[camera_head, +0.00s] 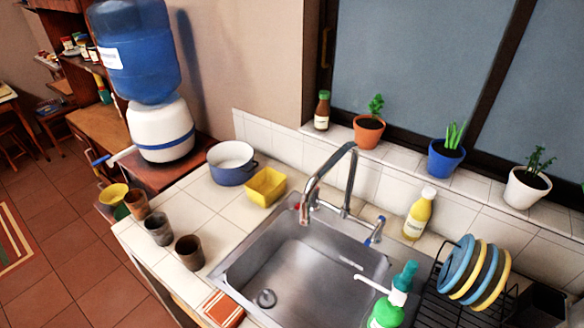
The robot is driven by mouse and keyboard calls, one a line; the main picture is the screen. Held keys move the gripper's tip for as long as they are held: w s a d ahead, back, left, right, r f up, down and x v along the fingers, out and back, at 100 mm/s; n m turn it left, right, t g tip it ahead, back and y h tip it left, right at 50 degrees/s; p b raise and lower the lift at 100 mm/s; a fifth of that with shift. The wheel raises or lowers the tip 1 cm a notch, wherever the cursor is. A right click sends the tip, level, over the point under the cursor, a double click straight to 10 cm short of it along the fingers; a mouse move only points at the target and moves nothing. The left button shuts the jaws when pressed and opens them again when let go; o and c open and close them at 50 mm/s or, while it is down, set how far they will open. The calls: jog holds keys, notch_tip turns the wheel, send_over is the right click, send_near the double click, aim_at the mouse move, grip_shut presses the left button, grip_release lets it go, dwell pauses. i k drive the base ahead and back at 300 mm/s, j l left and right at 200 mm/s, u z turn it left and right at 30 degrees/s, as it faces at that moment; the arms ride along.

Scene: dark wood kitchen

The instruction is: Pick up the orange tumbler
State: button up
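The orange tumbler (137,204) is most likely the orange-brown cup at the left end of the white tiled counter. It is the farthest back of three similar cups standing in a slanting row. A grey tumbler (158,231) stands in the middle of the row, and a dark brown tumbler (190,254) stands nearest the sink. My gripper is not in view.
A yellow cup (114,194) sits close behind the orange tumbler. A water dispenser (160,130), a pot (231,163) and a yellow container (265,187) stand farther back. The sink (305,270) lies to the right. Tiled floor (75,250) is open at left.

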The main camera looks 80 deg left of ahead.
aim_at(136, 200)
jog(key=u, duration=3.9)
jog(key=z, duration=0.3)
jog(key=i+j+z, duration=0.3)
jog(key=i+j, duration=0.15)
jog(key=i+j+z, duration=0.1)
jog(key=j, duration=0.35)
jog(key=i+j+z, duration=0.3)
jog(key=j, duration=0.4)
jog(key=i+j+z, duration=0.15)
jog(key=i+j, duration=0.15)
jog(key=j, duration=0.2)
jog(key=i+j, duration=0.15)
jog(key=j, duration=0.25)
jog(key=i+j, duration=0.15)
jog(key=j, duration=0.2)
jog(key=i+j, duration=0.15)
jog(key=j, duration=0.25)
